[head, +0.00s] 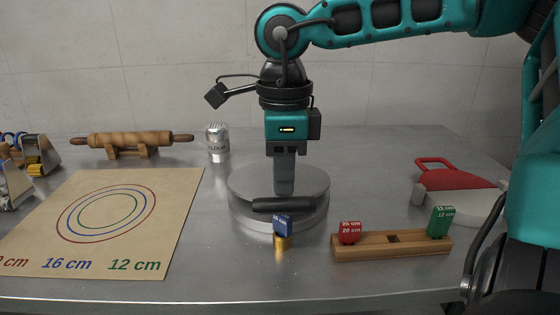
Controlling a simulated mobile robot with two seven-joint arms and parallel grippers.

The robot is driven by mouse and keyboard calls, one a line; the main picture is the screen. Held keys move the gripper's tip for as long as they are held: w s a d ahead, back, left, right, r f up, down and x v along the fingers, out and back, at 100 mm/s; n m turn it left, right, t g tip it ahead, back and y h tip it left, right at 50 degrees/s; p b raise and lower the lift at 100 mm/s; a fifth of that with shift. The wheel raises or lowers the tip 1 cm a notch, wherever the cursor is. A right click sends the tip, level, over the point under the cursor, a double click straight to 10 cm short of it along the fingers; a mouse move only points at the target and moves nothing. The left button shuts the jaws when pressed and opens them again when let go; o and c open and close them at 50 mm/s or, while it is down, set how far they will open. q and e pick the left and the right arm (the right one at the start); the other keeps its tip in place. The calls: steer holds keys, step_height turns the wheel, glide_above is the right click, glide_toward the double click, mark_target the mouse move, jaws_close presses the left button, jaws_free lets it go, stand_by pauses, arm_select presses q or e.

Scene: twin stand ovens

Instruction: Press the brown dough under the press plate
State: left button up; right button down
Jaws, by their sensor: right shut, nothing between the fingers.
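A round grey press plate (310,204) with a dark bar handle (284,205) stands on the steel table in the middle of the head view. My right gripper (284,190) points straight down over the plate, just behind the handle. Its fingers are shut with nothing between them, and their tips are at or close to the plate's top; I cannot tell whether they touch. A blue tag block (283,226) on a brass base (282,242) is at the plate's front edge. No brown dough shows; anything under the plate is hidden. My left gripper is not in view.
A wooden holder (392,244) with red (350,232) and green (441,220) blocks lies front right. A red-handled tool (455,178) is behind it. A marked mat (130,220), rolling pin (125,140) and flour shaker (217,143) are left.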

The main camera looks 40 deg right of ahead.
steer(key=shift+s+a+f, duration=0.15)
steer(key=shift+s+a, duration=0.35)
steer(key=shift+s, duration=0.05)
steer(key=shift+s+a+b, duration=0.1)
steer(key=shift+b, duration=0.2)
steer(key=shift+f+b, duration=0.65)
steer(key=shift+s+a, duration=0.15)
steer(key=shift+s, duration=0.05)
stand_by(0.4)
steer(key=shift+f+b, duration=0.15)
steer(key=shift+b, duration=0.2)
